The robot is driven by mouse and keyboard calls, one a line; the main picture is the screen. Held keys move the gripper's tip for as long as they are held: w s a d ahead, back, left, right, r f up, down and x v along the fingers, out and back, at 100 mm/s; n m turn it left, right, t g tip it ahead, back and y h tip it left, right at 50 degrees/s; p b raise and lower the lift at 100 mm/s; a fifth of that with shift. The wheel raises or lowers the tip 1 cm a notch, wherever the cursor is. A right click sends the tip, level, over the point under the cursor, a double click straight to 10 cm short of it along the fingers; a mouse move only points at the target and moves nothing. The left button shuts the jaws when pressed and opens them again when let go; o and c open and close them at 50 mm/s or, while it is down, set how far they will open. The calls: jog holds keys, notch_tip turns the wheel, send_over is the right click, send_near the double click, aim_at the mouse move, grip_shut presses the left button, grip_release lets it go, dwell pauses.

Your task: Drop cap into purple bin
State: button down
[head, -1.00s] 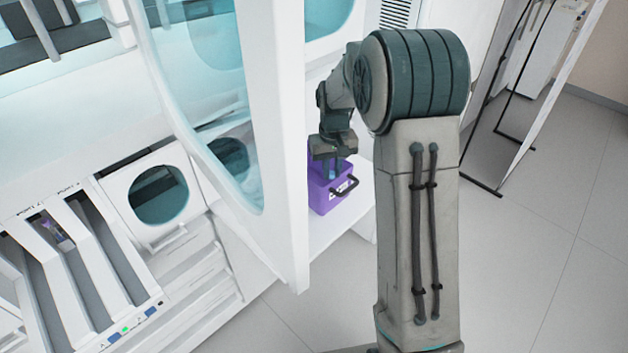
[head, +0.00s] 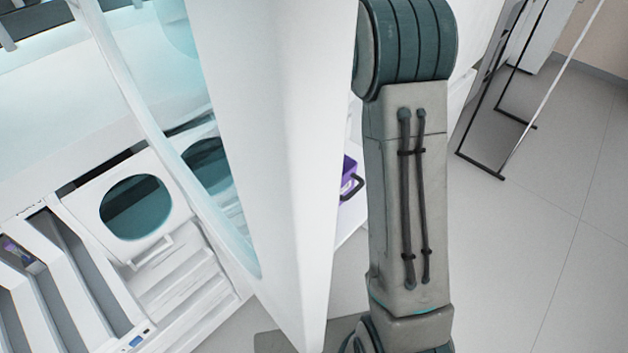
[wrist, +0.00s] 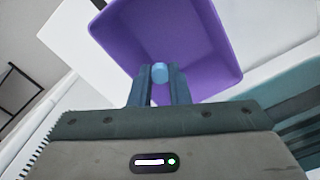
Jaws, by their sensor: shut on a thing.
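The purple bin (head: 349,177) is mostly hidden behind a white panel and my arm in the head view. My gripper (wrist: 160,75) is shut on a small light-blue cap (wrist: 160,71). The cap sits between the fingertips, in line with the bin's opening; its height above the bin is hard to tell.
A large white panel (head: 275,150) with a glass window stands close to the left of my arm. White equipment with a round window (head: 136,207) and slotted trays (head: 65,270) is at the left. Grey floor (head: 530,220) is open at the right.

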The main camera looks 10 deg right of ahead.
jog(key=shift+f+b, duration=0.75)
jog(key=shift+f, duration=0.85)
jog(key=c, duration=1.3)
grip_release()
notch_tip(320, 180, up, 14)
